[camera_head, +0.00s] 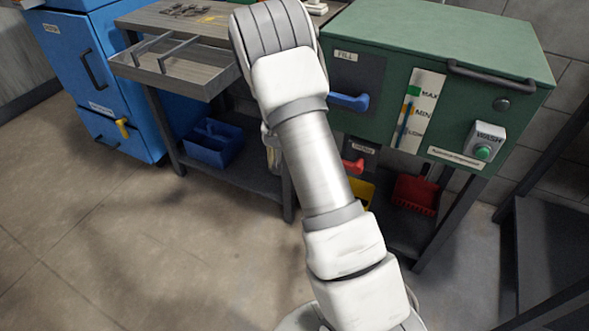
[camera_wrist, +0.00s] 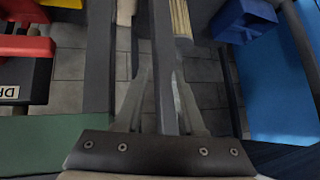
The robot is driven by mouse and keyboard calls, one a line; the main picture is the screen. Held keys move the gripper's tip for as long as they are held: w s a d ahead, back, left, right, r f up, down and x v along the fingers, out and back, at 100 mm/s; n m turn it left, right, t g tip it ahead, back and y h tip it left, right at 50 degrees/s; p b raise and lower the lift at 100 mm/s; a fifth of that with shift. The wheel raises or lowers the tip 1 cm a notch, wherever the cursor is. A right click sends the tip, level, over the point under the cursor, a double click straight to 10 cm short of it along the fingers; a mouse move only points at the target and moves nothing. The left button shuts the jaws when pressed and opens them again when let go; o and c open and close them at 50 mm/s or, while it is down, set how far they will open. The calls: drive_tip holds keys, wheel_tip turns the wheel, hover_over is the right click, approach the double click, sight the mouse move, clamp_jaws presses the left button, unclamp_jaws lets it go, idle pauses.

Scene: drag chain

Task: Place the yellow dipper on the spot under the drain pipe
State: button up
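A yellow object (camera_head: 362,190), likely the dipper, shows partly behind my arm on the low shelf beneath the green machine. Its shape is mostly hidden. A yellow edge (camera_wrist: 62,3) also shows at the top left of the wrist view. The red drain lever (camera_head: 353,166) is on the machine front, and red parts (camera_wrist: 25,46) show at the left of the wrist view. The drain pipe and the spot under it cannot be made out. My gripper (camera_wrist: 163,80) appears open, its pale fingers apart with a dark bar visible between them. My arm hides it in the head view.
The green machine (camera_head: 440,50) has a blue fill lever (camera_head: 348,101). A red dustpan (camera_head: 413,193) is at right below it. A blue bin (camera_head: 213,142) sits on the low shelf at left, beneath an open drawer (camera_head: 175,70). A blue cabinet (camera_head: 100,85) stands farther left. The front floor is clear.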

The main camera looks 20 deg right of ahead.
drive_tip(key=s+a+r+n+y, duration=0.1)
drive_tip(key=s+a+r, duration=0.35)
drive_tip(key=r, duration=0.35)
drive_tip(key=s+a+r+n+y, duration=0.2)
drive_tip(key=s+a+r, duration=0.1)
drive_tip(key=s+r, duration=0.3)
drive_tip(key=s+a+r+n+y, duration=0.1)
drive_tip(key=s+a+r, duration=0.3)
drive_tip(key=r, duration=0.5)
drive_tip(key=s+r+n+g, duration=0.1)
drive_tip(key=s+r+n, duration=0.1)
drive_tip(key=s, duration=0.9)
drive_tip(key=s+a+r+n+g, duration=0.1)
drive_tip(key=s+r, duration=0.2)
drive_tip(key=s, duration=0.8)
drive_tip(key=shift+s+a+n, duration=0.3)
drive_tip(key=shift+n, duration=0.1)
drive_tip(key=shift+r, duration=0.1)
wheel_tip(320, 180, up, 29)
drive_tip(key=p, duration=2.8)
drive_tip(key=shift+p, duration=0.3)
drive_tip(key=shift+f, duration=0.25)
